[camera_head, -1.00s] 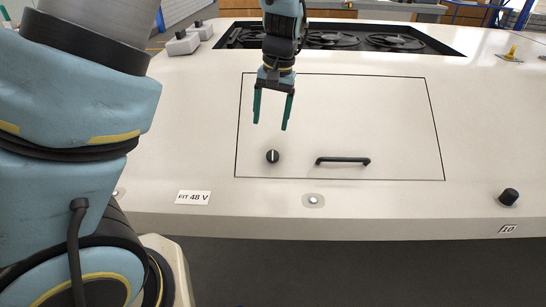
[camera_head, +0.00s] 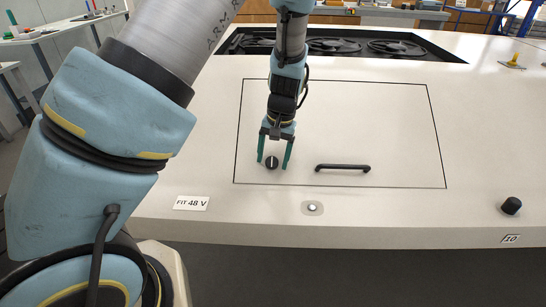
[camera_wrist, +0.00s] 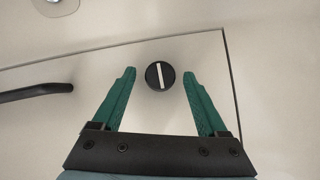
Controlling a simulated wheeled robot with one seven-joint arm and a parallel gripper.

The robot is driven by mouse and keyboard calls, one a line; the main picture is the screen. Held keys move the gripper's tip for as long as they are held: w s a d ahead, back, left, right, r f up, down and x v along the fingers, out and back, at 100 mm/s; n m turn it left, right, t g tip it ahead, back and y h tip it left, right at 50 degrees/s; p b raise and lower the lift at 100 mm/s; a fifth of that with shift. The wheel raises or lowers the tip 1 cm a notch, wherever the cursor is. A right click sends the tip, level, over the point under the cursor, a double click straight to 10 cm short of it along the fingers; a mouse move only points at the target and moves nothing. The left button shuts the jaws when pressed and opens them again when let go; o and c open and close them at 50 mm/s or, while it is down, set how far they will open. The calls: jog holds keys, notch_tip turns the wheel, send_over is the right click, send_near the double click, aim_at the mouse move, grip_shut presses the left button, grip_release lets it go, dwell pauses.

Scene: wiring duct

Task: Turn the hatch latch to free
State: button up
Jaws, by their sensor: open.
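The hatch latch is a small round black knob with a white line across it. In the head view the latch (camera_head: 272,162) is at the lower left of the outlined hatch panel (camera_head: 390,125). My gripper (camera_head: 273,164) is open, with one green finger on each side of the latch. In the wrist view the latch (camera_wrist: 160,76) lies between the fingertips of my gripper (camera_wrist: 159,74), with a gap on both sides. Its white line runs nearly along the fingers, slightly tilted. I cannot tell how high the fingertips are above the panel.
A black bar handle (camera_head: 342,168) is on the hatch, right of the latch; it also shows in the wrist view (camera_wrist: 38,92). A round fitting (camera_head: 312,208) and a "FIT 48 V" label (camera_head: 191,203) are near the front edge. A black knob (camera_head: 511,205) stands at right.

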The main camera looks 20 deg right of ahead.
grip_shut()
dwell(0.7)
